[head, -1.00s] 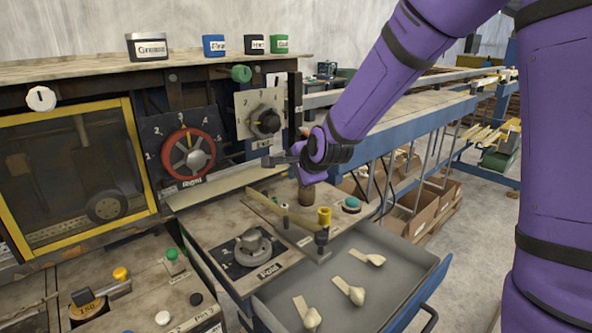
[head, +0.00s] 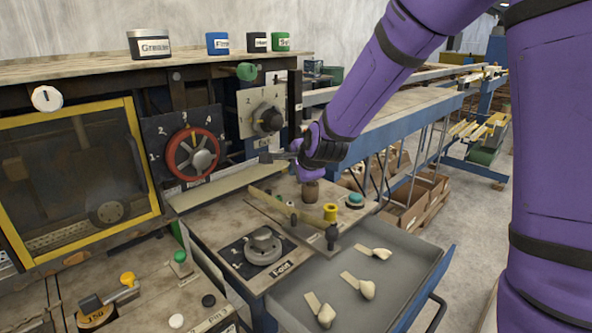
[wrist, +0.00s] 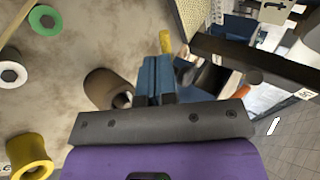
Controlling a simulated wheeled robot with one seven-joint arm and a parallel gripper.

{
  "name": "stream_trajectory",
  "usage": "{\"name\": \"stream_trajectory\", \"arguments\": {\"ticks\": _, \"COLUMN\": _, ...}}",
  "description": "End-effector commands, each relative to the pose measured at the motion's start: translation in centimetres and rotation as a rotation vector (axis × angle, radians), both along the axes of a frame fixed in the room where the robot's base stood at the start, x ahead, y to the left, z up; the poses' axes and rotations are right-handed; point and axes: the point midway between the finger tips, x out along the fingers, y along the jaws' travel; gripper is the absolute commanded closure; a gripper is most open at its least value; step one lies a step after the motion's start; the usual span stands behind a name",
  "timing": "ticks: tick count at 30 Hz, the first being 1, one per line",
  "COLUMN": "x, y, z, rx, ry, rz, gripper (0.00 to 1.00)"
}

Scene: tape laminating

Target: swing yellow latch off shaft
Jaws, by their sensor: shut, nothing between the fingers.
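A yellowish bar (head: 268,198), which looks like the latch, lies across the worktop panel behind the open drawer. A short dark post (head: 292,216) stands by its near end; I cannot tell whether the two touch. My gripper (head: 266,158) is shut and empty, above the worktop beyond the bar, pointing left. A brown cylinder (head: 310,192) stands just below it and also shows in the wrist view (wrist: 122,98). The blue fingers (wrist: 154,75) are together in the wrist view, with a small yellow piece (wrist: 165,42) past their tips; I cannot tell what it belongs to.
The open grey drawer (head: 400,262) holds several pale scoop-like pieces. A grey knob (head: 262,246), a red dial (head: 192,154) and an upright dial panel (head: 250,98) surround the worktop.

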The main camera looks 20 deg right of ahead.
Motion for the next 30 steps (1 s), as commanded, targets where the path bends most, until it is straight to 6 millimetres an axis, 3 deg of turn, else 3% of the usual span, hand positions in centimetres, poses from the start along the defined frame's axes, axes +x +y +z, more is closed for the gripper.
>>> {"name": "stream_trajectory", "arguments": {"ticks": 30, "x": 2.7, "y": 1.0, "z": 0.0, "rx": -0.001, "ry": 0.0, "rz": 0.011, "gripper": 1.0}}
